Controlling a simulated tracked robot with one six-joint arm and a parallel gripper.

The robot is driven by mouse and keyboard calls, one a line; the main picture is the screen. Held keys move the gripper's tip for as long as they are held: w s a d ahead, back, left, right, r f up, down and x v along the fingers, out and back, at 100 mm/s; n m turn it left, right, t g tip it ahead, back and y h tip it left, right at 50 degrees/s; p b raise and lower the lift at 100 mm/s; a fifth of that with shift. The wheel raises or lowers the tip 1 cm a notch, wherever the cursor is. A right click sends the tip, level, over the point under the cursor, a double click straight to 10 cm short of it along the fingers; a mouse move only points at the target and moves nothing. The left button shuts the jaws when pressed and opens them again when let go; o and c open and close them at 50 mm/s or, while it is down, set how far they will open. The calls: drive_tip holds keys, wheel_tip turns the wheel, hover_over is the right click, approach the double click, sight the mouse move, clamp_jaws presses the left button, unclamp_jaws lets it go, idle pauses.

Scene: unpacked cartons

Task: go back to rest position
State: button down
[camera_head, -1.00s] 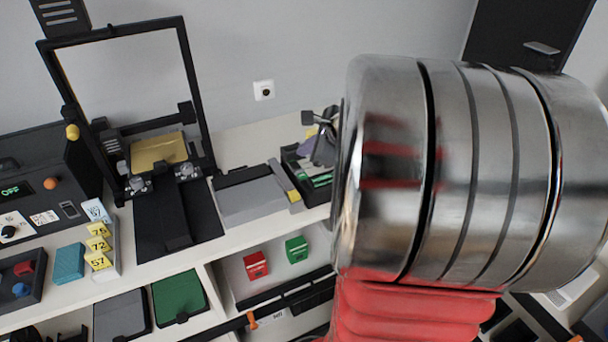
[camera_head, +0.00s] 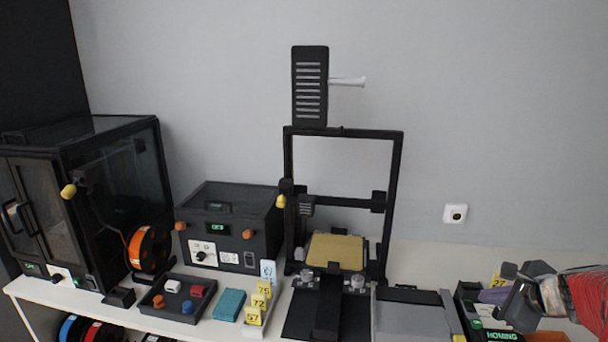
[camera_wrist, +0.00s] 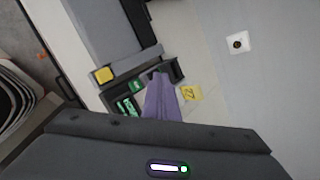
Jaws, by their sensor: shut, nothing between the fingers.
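My gripper (camera_head: 515,306) is at the lower right of the head view, at the end of my red arm.
A 3D printer (camera_head: 398,190) with a tall black frame stands mid-bench. A grey flat device (camera_head: 405,318) lies between it and the tray. A control box (camera_head: 228,212), a parts tray (camera_head: 150,312) and a glass-sided cabinet (camera_head: 110,190) are to the left. A wall socket (camera_head: 455,214) is behind.

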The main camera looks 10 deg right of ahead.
drive_tip(key=s+a+f+n+g+y, duration=0.1)
drive_tip(key=s+a+f+n+g, duration=0.1)
drive_tip(key=s+a+n, duration=0.35)
drive_tip(key=s+a+f+n+g, duration=0.1)
drive_tip(key=s+a+n+g, duration=0.15)
drive_tip(key=a+n, duration=0.6)
drive_tip(key=s+a+r+n, duration=0.2)
drive_tip(key=s+a+n, duration=0.1)
drive_tip(key=a+n, duration=0.3)
drive_tip(key=s+a+r+n, duration=0.3)
drive_tip(key=a+n, duration=0.4)
drive_tip(key=a, duration=0.4)
drive_tip(key=shift+s+r+t, duration=0.2)
drive_tip(key=shift+s+t, duration=0.25)
drive_tip(key=shift+s, duration=0.05)
